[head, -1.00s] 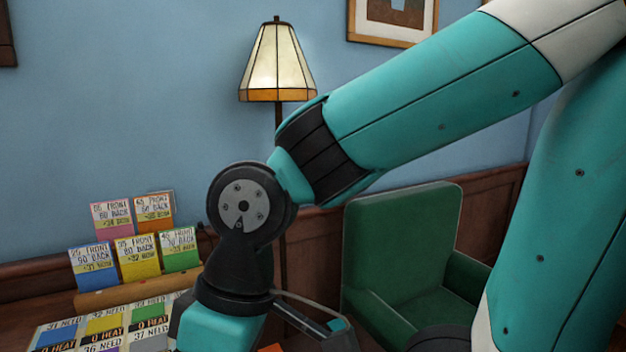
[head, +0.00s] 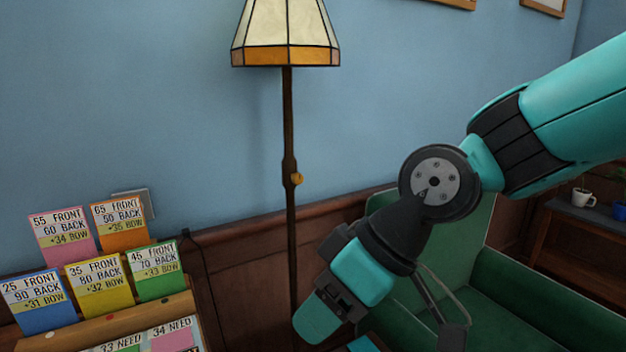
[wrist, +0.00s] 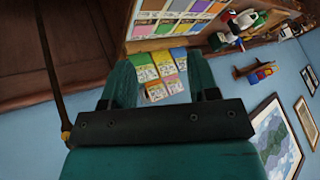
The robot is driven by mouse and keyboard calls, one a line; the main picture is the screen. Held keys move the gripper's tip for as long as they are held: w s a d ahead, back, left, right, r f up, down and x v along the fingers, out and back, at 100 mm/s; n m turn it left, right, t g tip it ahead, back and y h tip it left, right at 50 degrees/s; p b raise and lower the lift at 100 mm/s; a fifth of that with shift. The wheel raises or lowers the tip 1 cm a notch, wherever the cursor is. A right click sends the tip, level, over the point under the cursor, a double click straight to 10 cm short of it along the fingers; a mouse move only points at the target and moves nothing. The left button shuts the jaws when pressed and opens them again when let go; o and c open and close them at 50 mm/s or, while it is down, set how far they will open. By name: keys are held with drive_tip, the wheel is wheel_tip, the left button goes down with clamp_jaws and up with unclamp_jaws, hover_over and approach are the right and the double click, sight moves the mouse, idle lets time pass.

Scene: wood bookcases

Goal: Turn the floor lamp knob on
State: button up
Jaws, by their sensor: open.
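The floor lamp has a cream and amber glass shade (head: 287,35) on a thin dark pole (head: 290,240), left of centre in the head view. Its small yellow-gold knob (head: 297,179) sits on the right side of the pole and is in plain sight. My gripper (head: 318,322) is below the knob and slightly right of it, pointing down and left, touching nothing visible. In the wrist view my gripper (wrist: 160,75) shows two teal fingers apart with nothing held between them. The lamp pole (wrist: 50,65) runs down the left there, with a yellowish part (wrist: 66,134) beside the gripper's base.
Several colored cards (head: 82,288) stand in a wooden holder at lower left. A green armchair (head: 540,310) is behind my arm at right. A shelf with a white mug (head: 581,197) is at far right. The blue wall is clear around the pole.

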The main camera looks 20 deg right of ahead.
drive_tip(key=w+t+y+b, duration=0.15)
drive_tip(key=w+t, duration=0.25)
drive_tip(key=w, duration=0.5)
drive_tip(key=m+t+h, duration=0.4)
drive_tip(key=t, duration=0.7)
approach(300, 180)
drive_tip(key=p+x, duration=0.4)
drive_tip(key=p, duration=0.2)
drive_tip(key=p+x, duration=0.5)
drive_tip(key=p, duration=0.2)
drive_tip(key=shift+w+a+r+p, duration=0.15)
drive_tip(key=shift+w+r+p, duration=0.1)
drive_tip(key=shift+p, duration=0.05)
drive_tip(key=shift+w+a+f, duration=0.1)
drive_tip(key=shift+w+f, duration=0.1)
drive_tip(key=shift+w, duration=0.35)
drive_tip(key=c, duration=0.9)
